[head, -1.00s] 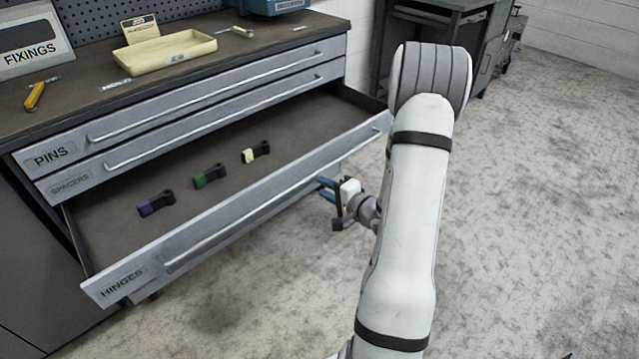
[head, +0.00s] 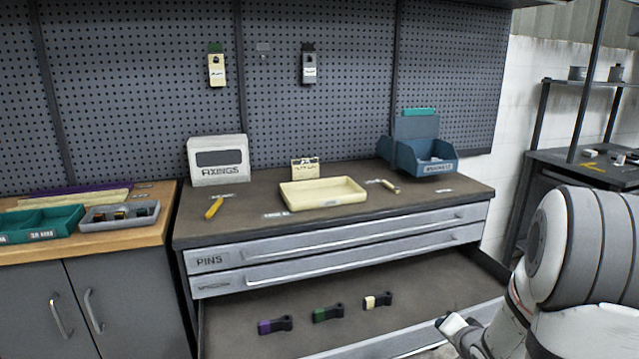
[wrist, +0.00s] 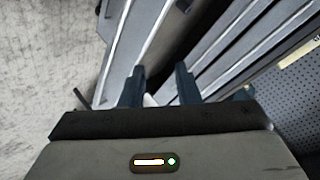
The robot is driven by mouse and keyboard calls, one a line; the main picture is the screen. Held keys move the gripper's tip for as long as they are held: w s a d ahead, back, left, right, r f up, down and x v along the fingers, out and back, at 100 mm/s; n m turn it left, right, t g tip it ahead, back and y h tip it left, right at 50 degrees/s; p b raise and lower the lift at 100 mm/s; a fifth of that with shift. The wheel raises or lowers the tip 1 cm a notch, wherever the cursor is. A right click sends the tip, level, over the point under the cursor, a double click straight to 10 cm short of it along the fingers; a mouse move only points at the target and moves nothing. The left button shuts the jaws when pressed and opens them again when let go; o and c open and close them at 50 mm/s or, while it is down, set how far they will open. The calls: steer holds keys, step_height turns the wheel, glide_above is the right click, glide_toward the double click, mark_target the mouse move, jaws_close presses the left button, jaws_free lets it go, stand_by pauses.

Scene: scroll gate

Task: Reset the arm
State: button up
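My arm is at the lower right of the head view, with a white and dark end part at the open drawer's edge; the fingers are not clear there. In the wrist view my gripper (wrist: 160,84) shows two dark fingers standing apart. A small pale patch shows between their bases; I cannot tell what it is. The lowest drawer (head: 235,325) is pulled out. In it lie a purple-marked piece (head: 275,325), a green-marked piece (head: 327,313) and a cream-marked piece (head: 377,301), all apart from my gripper.
The bench top holds a cream tray (head: 322,194), a yellow-handled tool (head: 214,208), a FIXINGS box (head: 218,160) and a blue bin (head: 425,156). The PINS drawer (head: 340,240) and the one below are shut. A wooden-topped cabinet (head: 120,300) stands left. Pegboard is behind.

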steer(key=s+a+r+n+g+h+p, duration=0.1)
steer(key=s+a+r+n+g+p, duration=0.2)
steer(key=r, duration=0.5)
steer(key=s+a+r+n+g+h+p, duration=0.1)
steer(key=s+a+r+p, duration=0.2)
steer(key=s+r+p, duration=0.4)
steer(key=s+a+r+n+g+y+p, duration=0.1)
steer(key=s+a+r+n+g, duration=0.1)
steer(key=s+a+r, duration=0.2)
steer(key=s+a+r+n+g+y+p, duration=0.1)
steer(key=s+a+r+n+g+p, duration=0.1)
steer(key=s+a+r, duration=0.3)
steer(key=s+r+n, duration=0.1)
steer(key=s, duration=0.3)
steer(key=shift+s+a+r+g, duration=0.15)
steer(key=shift+s+r+g, duration=0.1)
steer(key=shift+r+g, duration=0.05)
stand_by(2.1)
